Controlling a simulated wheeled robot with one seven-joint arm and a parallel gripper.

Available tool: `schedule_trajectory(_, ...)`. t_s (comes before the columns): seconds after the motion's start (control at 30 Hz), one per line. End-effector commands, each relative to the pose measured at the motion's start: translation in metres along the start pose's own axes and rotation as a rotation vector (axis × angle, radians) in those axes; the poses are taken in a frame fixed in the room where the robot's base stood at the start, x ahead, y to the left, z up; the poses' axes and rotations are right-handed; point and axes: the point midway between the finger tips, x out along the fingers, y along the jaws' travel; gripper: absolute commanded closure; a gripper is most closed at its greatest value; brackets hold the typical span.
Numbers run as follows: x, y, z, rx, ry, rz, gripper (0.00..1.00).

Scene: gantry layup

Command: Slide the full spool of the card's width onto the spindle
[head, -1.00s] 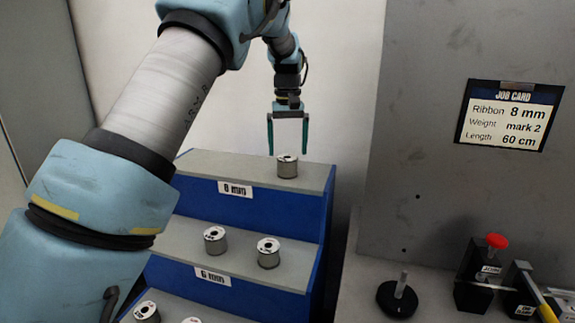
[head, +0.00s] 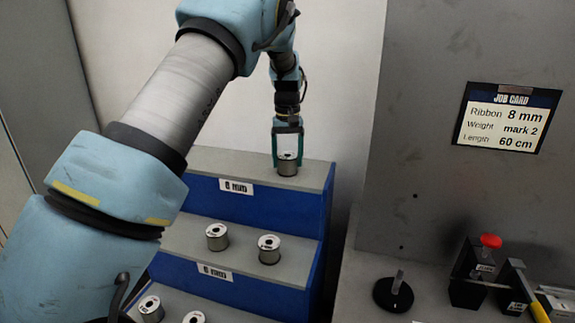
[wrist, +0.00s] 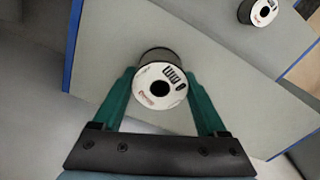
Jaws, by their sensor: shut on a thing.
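The job card (head: 509,118) on the grey panel reads Ribbon 8 mm, weight mark 2, length 60 cm. A spool (head: 287,168) stands upright on the top step, whose label (head: 236,187) reads 8 mm. My gripper (head: 288,160) points down with its green fingers on both sides of this spool, shut on it. In the wrist view the spool (wrist: 160,88) sits between the fingers, its white top face with dark marks and a black centre hole. The spindle (head: 397,283) is an upright peg on a round black base at the lower right.
The middle step, with its 6 mm label (head: 215,272), holds two spools (head: 217,237) and (head: 269,249). Two more (head: 151,308) stand on the lowest step. A red-knobbed black device (head: 489,241) and a yellow-handled lever (head: 540,313) lie right of the spindle.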

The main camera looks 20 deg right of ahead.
Motion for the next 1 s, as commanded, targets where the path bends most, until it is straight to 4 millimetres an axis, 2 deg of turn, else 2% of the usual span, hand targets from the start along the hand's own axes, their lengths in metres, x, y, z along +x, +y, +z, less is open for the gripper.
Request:
schedule_trajectory(0.07, 0.0, 0.0, 0.0, 0.0, 0.0, 0.0, 0.52)
schedule_trajectory(0.5, -0.001, 0.0, 0.0, 0.0, 0.001, 0.0, 1.0)
schedule_trajectory(0.87, -0.003, 0.0, -0.001, 0.0, 0.003, 0.001, 1.0)
schedule_trajectory(1.0, -0.018, 0.001, -0.002, 0.001, 0.007, 0.004, 1.0)
